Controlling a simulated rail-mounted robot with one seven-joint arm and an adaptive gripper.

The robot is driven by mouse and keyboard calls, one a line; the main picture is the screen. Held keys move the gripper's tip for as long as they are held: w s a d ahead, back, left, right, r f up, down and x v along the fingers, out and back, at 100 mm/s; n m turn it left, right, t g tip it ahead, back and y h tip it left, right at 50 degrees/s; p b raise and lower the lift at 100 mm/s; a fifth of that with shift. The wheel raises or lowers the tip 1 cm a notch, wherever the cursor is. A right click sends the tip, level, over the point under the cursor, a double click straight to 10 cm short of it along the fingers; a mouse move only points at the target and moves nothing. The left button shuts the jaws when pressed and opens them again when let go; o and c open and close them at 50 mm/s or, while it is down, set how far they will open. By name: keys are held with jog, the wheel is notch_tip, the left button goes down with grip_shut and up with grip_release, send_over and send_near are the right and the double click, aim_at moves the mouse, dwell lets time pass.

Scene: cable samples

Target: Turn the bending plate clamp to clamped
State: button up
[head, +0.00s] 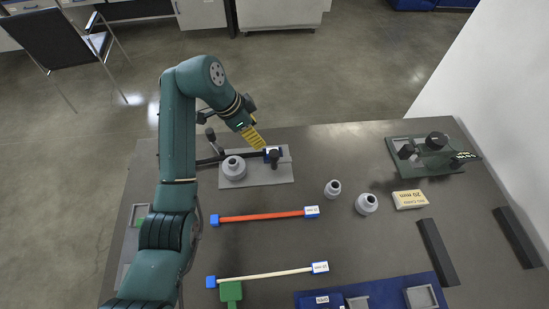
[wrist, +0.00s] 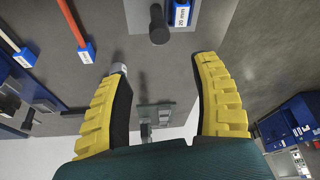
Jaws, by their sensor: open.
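The bending plate (head: 262,180) is a grey plate at the back of the table, with a grey stepped cylinder (head: 234,168) on it. A dark round-ended post (head: 275,158), which looks like the clamp handle, stands at its right part and also shows in the wrist view (wrist: 159,28). A blue-and-white label block sits beside it, reading 20 mm in the wrist view (wrist: 183,13). My gripper (head: 256,141) is above the back of the plate, near the post. In the wrist view my yellow fingers (wrist: 161,66) are wide apart and empty. I cannot tell the clamp's setting.
A dark arm with a black knob (head: 210,133) rises at the plate's left. Red (head: 268,216) and white (head: 265,276) cables lie in front. Two grey cylinders (head: 333,188) (head: 366,204), a yellow label block (head: 410,199) and a green fixture (head: 442,164) stand to the right.

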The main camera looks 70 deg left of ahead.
aim_at(274, 153)
jog(key=b+x, duration=0.2)
jog(key=x, duration=1.2)
jog(key=shift+w+f+b, duration=0.1)
jog(key=shift+f+b, duration=0.3)
grip_shut()
